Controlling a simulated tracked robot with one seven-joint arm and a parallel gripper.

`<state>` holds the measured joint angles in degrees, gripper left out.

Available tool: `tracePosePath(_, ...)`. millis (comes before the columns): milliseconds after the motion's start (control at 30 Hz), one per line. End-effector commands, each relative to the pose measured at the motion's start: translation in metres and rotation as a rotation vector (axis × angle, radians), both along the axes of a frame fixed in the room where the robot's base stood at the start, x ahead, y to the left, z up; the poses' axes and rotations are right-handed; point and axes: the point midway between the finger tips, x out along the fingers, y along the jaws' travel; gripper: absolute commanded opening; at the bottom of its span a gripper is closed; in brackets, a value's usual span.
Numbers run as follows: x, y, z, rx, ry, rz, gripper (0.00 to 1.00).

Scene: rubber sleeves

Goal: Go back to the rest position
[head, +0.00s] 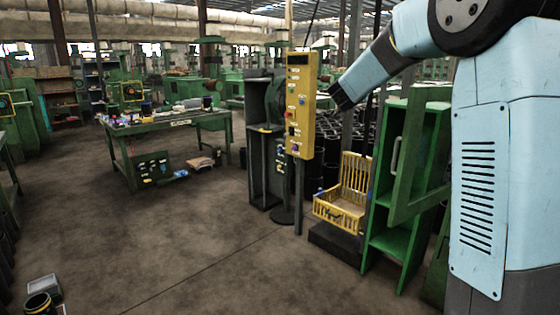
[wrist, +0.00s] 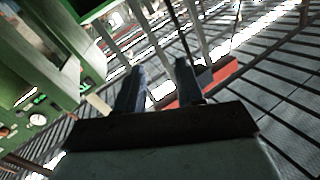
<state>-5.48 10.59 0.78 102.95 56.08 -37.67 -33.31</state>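My arm comes in from the upper right of the head view. My gripper (head: 342,97) is a dark shape at the end of the pale blue forearm, raised well above the floor, and it appears just right of the yellow control panel. In the wrist view my gripper (wrist: 160,76) shows two dark fingers standing apart. Nothing is seen held between them. The wrist view looks up and tilted toward roof beams and bright skylights. No rubber sleeve can be made out clearly in either view.
A yellow control panel (head: 300,105) on a post stands near the gripper. A yellow crate (head: 340,216) and a green cabinet (head: 390,245) stand below the arm. A green workbench (head: 165,125) with small items is farther left. The floor (head: 170,245) in front is mostly clear.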

Motion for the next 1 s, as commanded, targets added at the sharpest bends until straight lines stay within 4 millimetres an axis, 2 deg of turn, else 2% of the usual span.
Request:
tracePosePath(100,-0.032,0.014,0.014,0.003,0.034,0.124,0.37)
tracePosePath(233,-0.069,0.031,0.018,0.004,0.096,0.253,0.37)
tracePosePath(467,-0.148,0.054,0.006,0.001,0.249,0.439,0.37)
tracePosePath(733,-0.257,0.066,-0.035,-0.012,0.491,0.580,0.37)
tracePosePath(1000,-0.377,0.056,-0.095,-0.024,0.776,0.618,0.37)
